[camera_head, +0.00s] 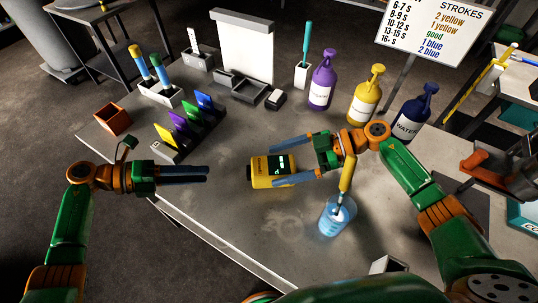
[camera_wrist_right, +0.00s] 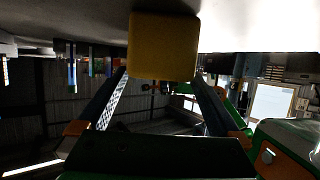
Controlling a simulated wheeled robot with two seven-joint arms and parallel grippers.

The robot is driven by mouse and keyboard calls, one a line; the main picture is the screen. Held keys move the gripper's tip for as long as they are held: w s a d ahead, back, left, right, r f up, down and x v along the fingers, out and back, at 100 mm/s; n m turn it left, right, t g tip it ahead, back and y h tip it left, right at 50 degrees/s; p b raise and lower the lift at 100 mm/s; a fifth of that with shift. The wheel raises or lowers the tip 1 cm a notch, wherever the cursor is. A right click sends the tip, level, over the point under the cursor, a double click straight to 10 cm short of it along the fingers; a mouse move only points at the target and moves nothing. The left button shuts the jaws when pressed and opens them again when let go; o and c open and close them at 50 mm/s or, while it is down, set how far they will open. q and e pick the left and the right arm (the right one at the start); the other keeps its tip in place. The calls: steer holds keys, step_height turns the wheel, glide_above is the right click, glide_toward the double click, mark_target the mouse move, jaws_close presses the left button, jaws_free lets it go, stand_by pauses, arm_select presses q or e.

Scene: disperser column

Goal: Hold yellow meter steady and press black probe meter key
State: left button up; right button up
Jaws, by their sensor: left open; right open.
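The yellow meter (camera_head: 259,173) lies on the grey table, its dark lit display facing up. It also fills the top middle of the right wrist view (camera_wrist_right: 163,45). My right gripper (camera_head: 275,165) is open, its fingers reaching along both sides of the meter's right part; contact cannot be told. My left gripper (camera_head: 208,173) is open and empty over the table's left part, fingers pointing right at the meter, a gap away. A yellow-handled probe (camera_head: 346,174) stands tilted in a beaker of blue liquid (camera_head: 333,224). I cannot make out a black key on the meter.
Colored cards in a rack (camera_head: 181,147) stand behind my left gripper, beside an orange box (camera_head: 114,119). Purple (camera_head: 322,84), yellow (camera_head: 366,99) and blue (camera_head: 411,112) pump bottles line the back right.

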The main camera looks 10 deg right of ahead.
arm_select(q)
steer(key=shift+w, duration=0.1)
arm_select(e)
steer(key=shift+x, duration=1.15)
steer(key=shift+w, duration=0.1)
steer(key=c, duration=1.5)
stand_by(3.7)
arm_select(q)
jaws_close()
stand_by(1.0)
